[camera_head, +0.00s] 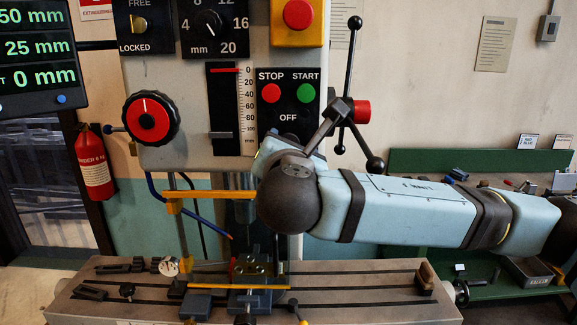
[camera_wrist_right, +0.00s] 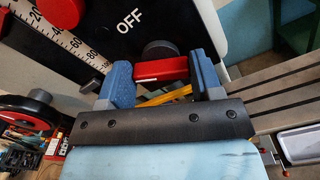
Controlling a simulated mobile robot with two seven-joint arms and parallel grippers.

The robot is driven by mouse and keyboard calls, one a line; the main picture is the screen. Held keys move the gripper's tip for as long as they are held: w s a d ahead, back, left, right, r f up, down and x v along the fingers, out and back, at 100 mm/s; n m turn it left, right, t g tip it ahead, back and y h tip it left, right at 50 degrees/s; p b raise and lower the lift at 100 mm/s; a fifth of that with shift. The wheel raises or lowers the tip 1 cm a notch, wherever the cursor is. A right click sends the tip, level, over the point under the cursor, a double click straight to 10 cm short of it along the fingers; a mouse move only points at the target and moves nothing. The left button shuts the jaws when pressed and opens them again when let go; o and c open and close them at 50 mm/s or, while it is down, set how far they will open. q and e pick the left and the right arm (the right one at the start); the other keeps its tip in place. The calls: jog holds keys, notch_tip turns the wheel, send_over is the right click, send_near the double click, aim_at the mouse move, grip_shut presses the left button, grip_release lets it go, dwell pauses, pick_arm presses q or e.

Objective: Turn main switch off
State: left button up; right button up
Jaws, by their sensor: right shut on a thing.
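The main switch (camera_wrist_right: 165,69) shows in the right wrist view as a red bar handle in front of a dark round knob. It sits below the white OFF label (camera_wrist_right: 132,20) on the black panel. My right gripper (camera_wrist_right: 163,76), with blue finger pads, is shut on the red handle, one finger at each end. In the head view my right arm (camera_head: 400,208) reaches in from the right to the panel, just below the OFF label (camera_head: 288,118). There the arm hides the switch and the fingertips. My left gripper is not in view.
Above OFF are the red STOP button (camera_head: 271,93) and green START button (camera_head: 306,93). Below are a yellow bar (camera_head: 210,194) and the machine table (camera_head: 350,290) with a vise (camera_head: 250,268).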

jog(key=shift+d+f+m+b, duration=0.15)
jog(key=shift+m+b, duration=1.55)
jog(key=shift+m, duration=1.5)
jog(key=shift+f+m+b, duration=0.1)
jog(key=shift+m+b, duration=1.55)
jog(key=shift+m, duration=1.55)
jog(key=o, duration=0.9)
jog(key=shift+s, duration=0.15)
jog(key=s+b, duration=0.1)
jog(key=s, duration=1.2)
jog(key=shift+s+b, duration=0.35)
jog(key=shift+b, duration=0.05)
